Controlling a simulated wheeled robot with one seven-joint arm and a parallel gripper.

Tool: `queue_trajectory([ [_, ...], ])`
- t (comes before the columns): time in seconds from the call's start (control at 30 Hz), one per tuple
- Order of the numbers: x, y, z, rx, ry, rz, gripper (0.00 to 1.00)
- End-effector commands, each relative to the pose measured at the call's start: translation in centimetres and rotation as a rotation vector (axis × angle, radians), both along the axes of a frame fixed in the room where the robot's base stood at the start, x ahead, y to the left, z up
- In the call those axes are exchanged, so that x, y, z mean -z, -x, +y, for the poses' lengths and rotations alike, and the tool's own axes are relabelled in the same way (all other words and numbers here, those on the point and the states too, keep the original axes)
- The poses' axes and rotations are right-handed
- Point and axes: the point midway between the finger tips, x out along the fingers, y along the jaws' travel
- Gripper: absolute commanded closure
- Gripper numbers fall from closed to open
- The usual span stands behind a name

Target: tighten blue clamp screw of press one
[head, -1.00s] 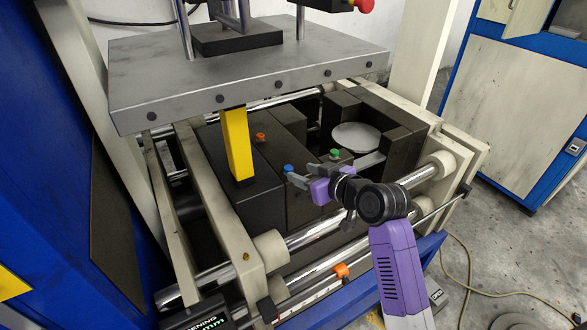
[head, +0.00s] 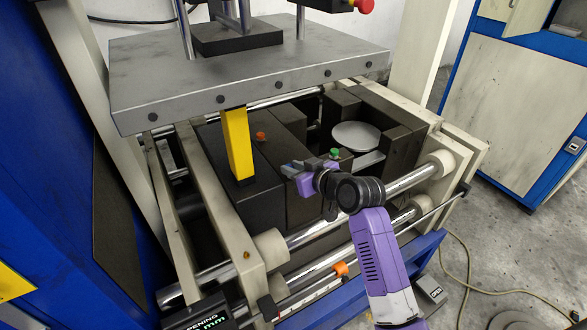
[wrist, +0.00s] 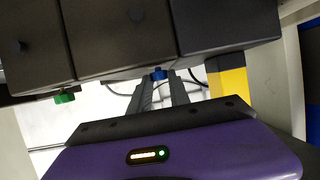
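The blue clamp screw (head: 287,168) sits on the front of the dark block of the press, and my gripper (head: 295,168) is right at it. In the wrist view the blue screw (wrist: 158,74) shows between the tips of my two grey fingers (wrist: 161,78). The fingers stand apart with a gap between them, and the screw lies closer to the left finger. I cannot tell whether either finger touches it. In the head view my gripper partly hides the screw.
A green screw (head: 335,153) and an orange-red screw (head: 261,136) sit on neighbouring dark blocks. A yellow post (head: 237,145) stands to the left under the grey plate (head: 250,75). Chrome rods (head: 315,232) run in front, below my gripper. An orange clip (head: 340,268) is on the lower rail.

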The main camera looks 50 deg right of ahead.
Motion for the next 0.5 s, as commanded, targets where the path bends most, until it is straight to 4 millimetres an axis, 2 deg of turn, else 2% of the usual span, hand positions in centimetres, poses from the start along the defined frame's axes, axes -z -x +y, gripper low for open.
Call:
queue_trajectory([
  [0.27, -0.06, 0.02, 0.12, 0.014, 0.000, 0.002, 1.00],
  [0.5, -0.30, -0.06, 0.45, 0.095, 0.001, 0.002, 1.00],
])
